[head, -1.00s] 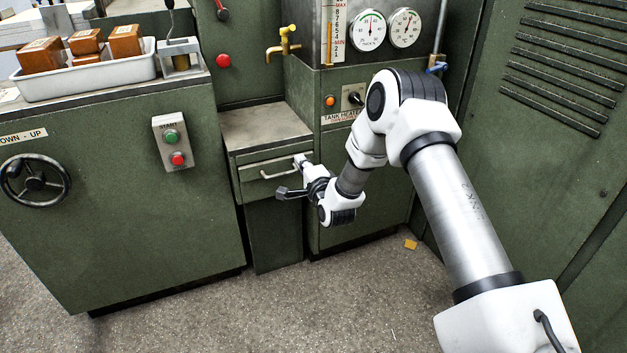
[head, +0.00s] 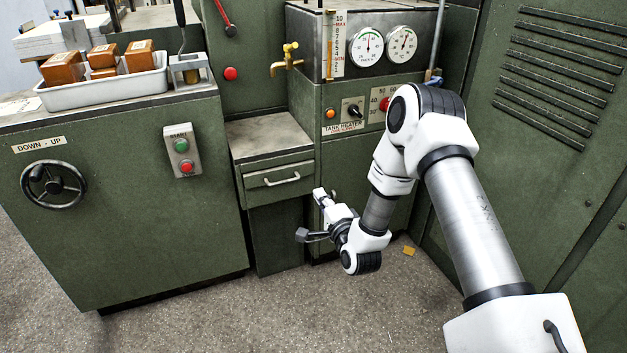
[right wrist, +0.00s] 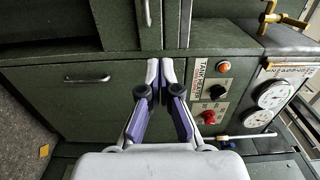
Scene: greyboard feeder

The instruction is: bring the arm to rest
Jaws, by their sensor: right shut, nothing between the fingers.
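My right gripper (head: 319,193) is shut and empty. Its arm comes in from the right in the head view and bends down toward the green cabinets. The gripper is just right of and below the small drawer (head: 270,180), apart from its metal handle (head: 283,181). The drawer looks closed. In the right wrist view the purple-padded fingers (right wrist: 166,68) meet at their tips in front of the tank heater cabinet. The drawer handle (right wrist: 147,12) shows beyond them at the top. My left gripper is not in view.
The tank heater panel (head: 347,113) with knobs, and gauges (head: 369,44) above it, stands behind my arm. A brass tap (head: 288,58) sticks out above the drawer. A handwheel (head: 53,185) juts from the left cabinet. The floor (head: 230,320) in front is mostly clear.

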